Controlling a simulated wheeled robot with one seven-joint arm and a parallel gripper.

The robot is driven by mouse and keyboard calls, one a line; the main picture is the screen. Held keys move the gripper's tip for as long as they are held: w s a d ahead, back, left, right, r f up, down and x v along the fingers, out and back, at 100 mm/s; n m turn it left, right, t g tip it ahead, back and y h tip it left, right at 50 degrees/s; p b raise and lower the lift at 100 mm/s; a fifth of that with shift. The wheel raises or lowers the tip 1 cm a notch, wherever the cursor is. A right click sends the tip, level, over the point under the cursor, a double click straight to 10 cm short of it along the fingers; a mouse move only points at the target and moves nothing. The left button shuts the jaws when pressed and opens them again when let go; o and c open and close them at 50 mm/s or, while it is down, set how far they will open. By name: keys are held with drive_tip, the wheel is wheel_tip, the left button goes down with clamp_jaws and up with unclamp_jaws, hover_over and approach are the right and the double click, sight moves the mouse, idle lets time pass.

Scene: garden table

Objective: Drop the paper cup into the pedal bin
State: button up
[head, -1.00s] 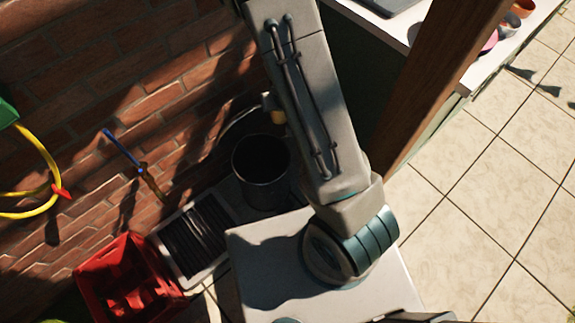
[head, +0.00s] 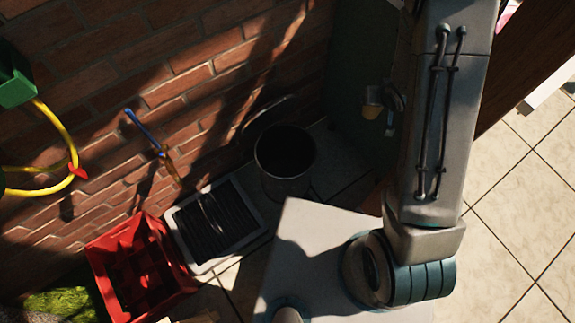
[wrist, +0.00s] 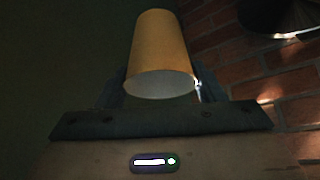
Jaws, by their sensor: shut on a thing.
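The paper cup (head: 373,96) is tan-yellow and held in my gripper (head: 384,104), up and to the right of the bin in the head view. In the wrist view the cup (wrist: 160,50) stands between the two dark fingers of my gripper (wrist: 160,88), its pale round end facing the camera. The pedal bin (head: 285,188) is a dark cylinder on the floor by the brick wall. Its top looks open, with a thin curved edge, perhaps the raised lid, behind it. A dark rounded shape at the wrist view's top right may be the bin (wrist: 282,18).
A grey-framed slatted panel (head: 255,226) and a red crate (head: 150,270) stand left of the bin along the brick wall (head: 120,60). A yellow hose (head: 68,135) hangs at far left. Tiled floor lies open at right.

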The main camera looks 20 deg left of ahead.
drive_tip(key=w+a+f+n+g+y+b, duration=0.1)
drive_tip(key=a+f+n+g+y+b, duration=0.25)
drive_tip(key=a+f+n+b, duration=0.8)
drive_tip(key=s+a+f+n+g+b, duration=0.1)
drive_tip(key=a+f+b, duration=0.3)
drive_tip(key=f, duration=0.5)
drive_tip(key=s+a+f+n+g+y+b, duration=0.1)
drive_tip(key=s+a+f+n+g+b, duration=0.1)
drive_tip(key=a+f+b, duration=0.3)
drive_tip(key=s+a+f+n, duration=0.1)
drive_tip(key=a+f, duration=0.3)
drive_tip(key=f, duration=0.1)
drive_tip(key=shift+s+f, duration=0.25)
drive_tip(key=shift+f, duration=0.05)
drive_tip(key=shift+a, duration=0.1)
drive_tip(key=o, duration=1)
drive_tip(key=shift+o, duration=0.2)
drive_tip(key=shift+r, duration=0.1)
drive_tip(key=p+v, duration=0.5)
drive_tip(key=v, duration=0.8)
drive_tip(key=shift+d+r+p, duration=0.2)
drive_tip(key=shift+d+p, duration=0.15)
